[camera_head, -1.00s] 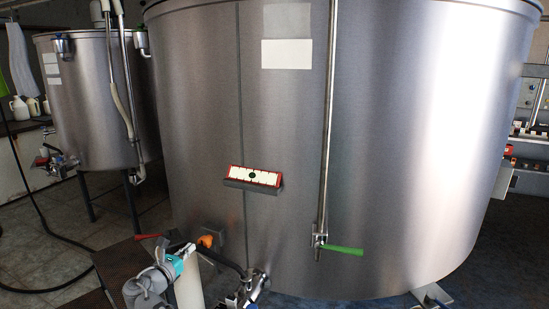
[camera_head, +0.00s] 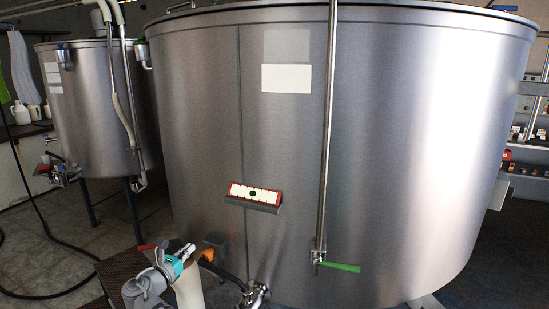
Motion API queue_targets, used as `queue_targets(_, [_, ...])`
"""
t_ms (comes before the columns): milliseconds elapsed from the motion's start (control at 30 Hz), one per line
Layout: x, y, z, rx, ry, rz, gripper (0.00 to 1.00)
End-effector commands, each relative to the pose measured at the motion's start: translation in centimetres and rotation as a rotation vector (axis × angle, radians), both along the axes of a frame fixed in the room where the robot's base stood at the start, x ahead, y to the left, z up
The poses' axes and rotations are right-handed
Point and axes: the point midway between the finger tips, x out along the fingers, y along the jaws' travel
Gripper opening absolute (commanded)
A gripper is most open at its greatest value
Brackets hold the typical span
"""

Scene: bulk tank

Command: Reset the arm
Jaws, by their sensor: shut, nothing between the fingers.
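My arm reaches in from the lower left of the head view, with grey joints and a teal band. My gripper (camera_head: 188,250) is small in the picture; it is shut and empty. It points up and to the right, in front of the large steel tank (camera_head: 400,130). An orange part (camera_head: 207,254) shows just right of the fingertips, by the tank's lower outlet pipe (camera_head: 228,279). I cannot tell whether the fingers touch it.
A red-framed panel (camera_head: 253,194) is fixed to the tank wall. A vertical pipe (camera_head: 327,130) with a green-handled valve (camera_head: 341,267) runs down its front. A smaller tank (camera_head: 95,110) stands at the left. A dark hose (camera_head: 45,225) lies on the tiled floor.

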Motion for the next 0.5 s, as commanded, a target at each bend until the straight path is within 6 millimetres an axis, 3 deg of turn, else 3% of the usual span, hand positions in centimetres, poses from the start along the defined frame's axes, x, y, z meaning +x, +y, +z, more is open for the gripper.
queue_targets(33, [0.0, 0.0, 1.2, 0.0, 0.0, 0.0, 0.0])
queue_targets(167, [0.0, 0.0, 2.3, 0.0, 0.0, 0.0, 0.0])
queue_targets(500, [0.0, 0.0, 3.6, 0.0, 0.0, 0.0, 0.0])
